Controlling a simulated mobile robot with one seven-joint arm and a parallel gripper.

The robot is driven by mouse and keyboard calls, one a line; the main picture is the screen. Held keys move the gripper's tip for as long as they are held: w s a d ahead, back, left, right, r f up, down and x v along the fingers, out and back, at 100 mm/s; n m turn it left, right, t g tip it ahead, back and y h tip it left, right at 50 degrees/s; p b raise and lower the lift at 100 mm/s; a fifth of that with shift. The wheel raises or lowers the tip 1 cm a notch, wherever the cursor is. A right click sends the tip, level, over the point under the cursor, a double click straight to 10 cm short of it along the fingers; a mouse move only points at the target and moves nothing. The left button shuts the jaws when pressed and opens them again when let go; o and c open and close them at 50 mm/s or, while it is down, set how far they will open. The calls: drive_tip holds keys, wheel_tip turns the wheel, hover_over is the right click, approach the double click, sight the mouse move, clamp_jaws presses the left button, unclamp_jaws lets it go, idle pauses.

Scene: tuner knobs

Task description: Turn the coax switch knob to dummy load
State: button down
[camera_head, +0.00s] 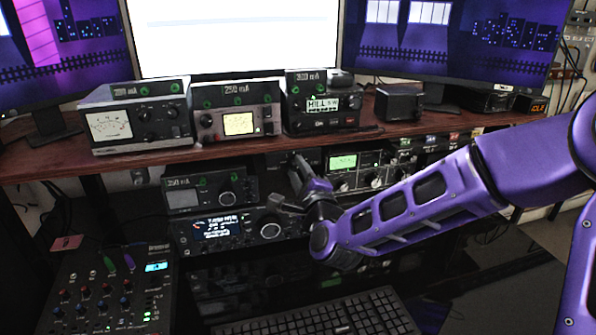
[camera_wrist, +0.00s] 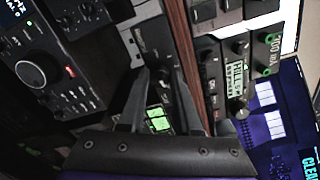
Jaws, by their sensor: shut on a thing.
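The coax switch appears to be the dark box (camera_head: 277,160) under the wooden shelf, left of the radio with the green screen; its panel (camera_wrist: 148,42) shows in the wrist view. Its dark knob (camera_wrist: 164,76) is between the two fingers of my gripper (camera_wrist: 160,76), which is shut on it. In the head view my gripper (camera_head: 296,166) reaches up to the box and hides most of its front. The labels are too small to read, so I cannot tell which position the knob points to.
The wooden shelf edge (camera_head: 210,151) runs just above my gripper. The green-screen radio (camera_head: 343,162) stands close on the right, and stacked radios (camera_head: 212,230) on the left. A keyboard (camera_head: 325,315) and a mixer (camera_head: 110,290) lie on the desk below.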

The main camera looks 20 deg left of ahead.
drive_tip(key=shift+m, duration=0.7)
drive_tip(key=c, duration=0.6)
unclamp_jaws()
